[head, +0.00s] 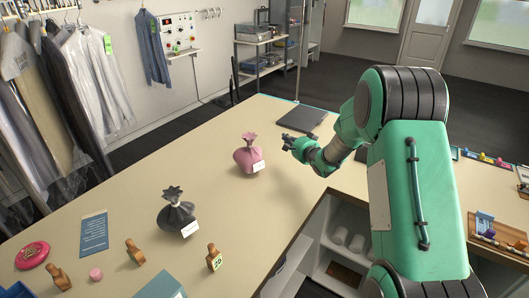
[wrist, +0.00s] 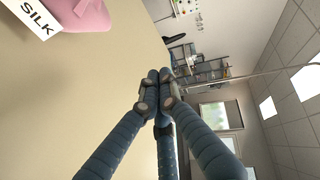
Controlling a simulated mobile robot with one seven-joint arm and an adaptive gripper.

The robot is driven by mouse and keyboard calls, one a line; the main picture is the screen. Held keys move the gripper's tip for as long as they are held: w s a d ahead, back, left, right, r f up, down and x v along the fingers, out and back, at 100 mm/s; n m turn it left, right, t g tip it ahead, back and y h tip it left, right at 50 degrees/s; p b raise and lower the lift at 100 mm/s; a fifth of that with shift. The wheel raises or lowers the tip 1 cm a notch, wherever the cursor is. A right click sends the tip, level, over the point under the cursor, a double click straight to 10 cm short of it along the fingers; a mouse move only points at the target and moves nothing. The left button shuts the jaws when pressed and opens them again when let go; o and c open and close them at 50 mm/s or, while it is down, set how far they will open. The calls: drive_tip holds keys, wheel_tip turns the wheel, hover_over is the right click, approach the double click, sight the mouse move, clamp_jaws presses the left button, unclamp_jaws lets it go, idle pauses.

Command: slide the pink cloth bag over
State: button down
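The pink cloth bag (head: 248,156) stands upright on the beige counter (head: 215,225), tied at the neck, with a white tag on its front. In the wrist view part of the pink bag (wrist: 82,14) shows at the top left, and its tag reads SILK. My gripper (head: 288,139) is to the right of the bag, above the counter, apart from it. In the wrist view its fingers (wrist: 160,82) come together at the tips with nothing visible between them.
A grey cloth bag (head: 176,212) stands nearer on the left. A dark flat pad (head: 302,118) lies behind my gripper. Counter around the pink bag is clear.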

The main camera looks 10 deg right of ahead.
drive_tip(key=f+y, duration=0.1)
drive_tip(key=f, duration=0.2)
drive_tip(key=w+f+m+y, duration=0.1)
drive_tip(key=f, duration=0.3)
drive_tip(key=a+f+y, duration=0.1)
drive_tip(key=f+y, duration=0.1)
drive_tip(key=f, duration=0.1)
drive_tip(key=shift+w+f+m+t+p, duration=0.3)
drive_tip(key=shift+m+t+p, duration=0.1)
drive_tip(key=shift+s+a+f, duration=0.1)
drive_tip(key=shift+a+f, duration=0.05)
drive_tip(key=shift+f, duration=0.3)
drive_tip(key=b+x, duration=0.2)
drive_tip(key=x, duration=0.7)
drive_tip(key=shift+w+a, duration=0.2)
drive_tip(key=shift+w, duration=0.1)
drive_tip(key=shift+w+a, duration=0.1)
drive_tip(key=shift+a, duration=0.1)
drive_tip(key=shift+s+a+b, duration=0.55)
drive_tip(key=shift+s+a, duration=0.7)
drive_tip(key=shift+s, duration=0.1)
drive_tip(key=shift+r, duration=0.1)
drive_tip(key=shift+s+a, duration=0.1)
